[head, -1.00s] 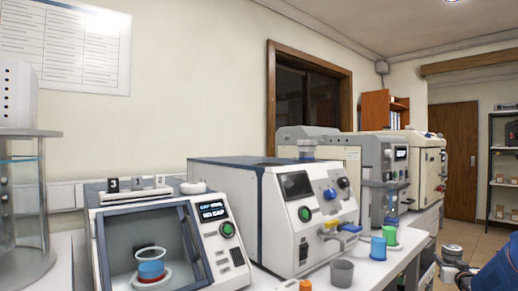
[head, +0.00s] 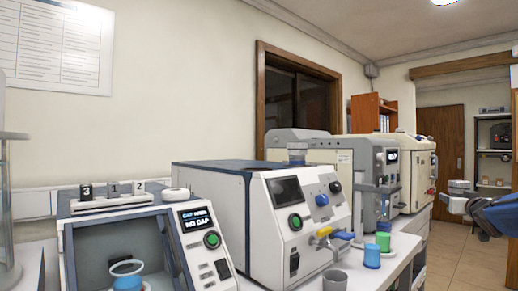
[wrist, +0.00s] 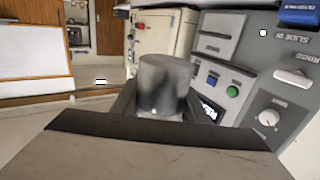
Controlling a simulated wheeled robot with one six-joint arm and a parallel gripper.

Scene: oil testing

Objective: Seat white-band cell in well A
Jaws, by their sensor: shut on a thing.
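My gripper (wrist: 158,112) shows in the wrist view, with its dark jaws around a grey cylinder (wrist: 165,80). The cylinder looks smooth, with a paler top and a dark patch on its side. It stands roughly upright in the picture, clear of the grey control panel. No white band can be made out on it, so I cannot tell whether it is the white-band cell. The jaws hide its lower end. I cannot identify well A.
A grey panel (wrist: 255,60) with buttons and a knob is close on the right of the wrist view. In the head view, blue (head: 372,256), green (head: 383,241) and grey (head: 335,281) cups stand at the bench's front.

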